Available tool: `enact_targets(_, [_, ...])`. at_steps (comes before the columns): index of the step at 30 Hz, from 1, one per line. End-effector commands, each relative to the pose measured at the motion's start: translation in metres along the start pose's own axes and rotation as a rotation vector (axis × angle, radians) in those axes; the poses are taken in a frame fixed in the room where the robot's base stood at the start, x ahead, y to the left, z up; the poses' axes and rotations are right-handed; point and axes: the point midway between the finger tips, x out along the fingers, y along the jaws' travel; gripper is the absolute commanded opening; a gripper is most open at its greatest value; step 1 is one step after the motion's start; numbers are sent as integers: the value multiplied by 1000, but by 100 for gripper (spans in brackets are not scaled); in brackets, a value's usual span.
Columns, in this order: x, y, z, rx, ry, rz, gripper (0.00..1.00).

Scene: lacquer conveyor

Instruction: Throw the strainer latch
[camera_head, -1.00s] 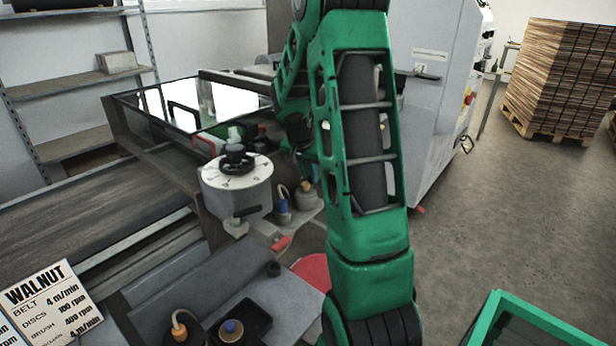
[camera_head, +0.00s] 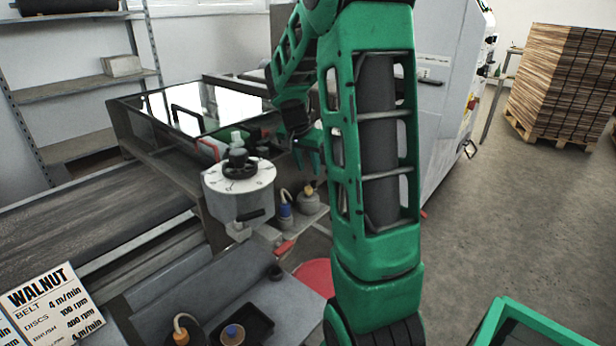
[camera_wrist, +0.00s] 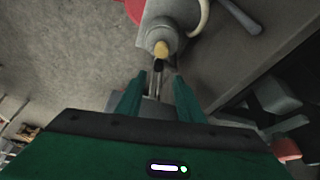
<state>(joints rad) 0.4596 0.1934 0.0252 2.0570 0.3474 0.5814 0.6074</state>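In the wrist view, a grey cylindrical fitting (camera_wrist: 165,30) with a brass-coloured end (camera_wrist: 161,49) lies ahead of my gripper (camera_wrist: 158,92). A thin metal piece with a dark tip (camera_wrist: 158,66) sits just below the brass end, in line with the gap between my fingers; it may be the strainer latch, but I cannot be sure. My two green fingers are apart, with no visible grip on anything. In the head view my gripper (camera_head: 308,163) points down above a grey canister (camera_head: 309,200), right of the dial box. No latch is clearly distinguishable there.
The white-topped dial box (camera_head: 239,190) stands left of my gripper. A blue-banded bottle (camera_head: 285,213) is beside the canister, with a red handle (camera_head: 284,247) below. A glass-covered trough (camera_head: 190,110) lies behind. Open floor (camera_head: 480,220) is at right.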

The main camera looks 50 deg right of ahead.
Motion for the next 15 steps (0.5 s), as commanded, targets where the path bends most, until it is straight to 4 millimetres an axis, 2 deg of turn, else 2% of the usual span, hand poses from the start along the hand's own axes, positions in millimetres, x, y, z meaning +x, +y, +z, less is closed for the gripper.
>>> enact_targets(3, [-19, -1, -1, 1, 3, -2, 34])
enact_targets(6, [-29, -1, 0, -1, 1, -1, 34])
enact_targets(15, [-37, -1, 0, -1, 0, 0, 34])
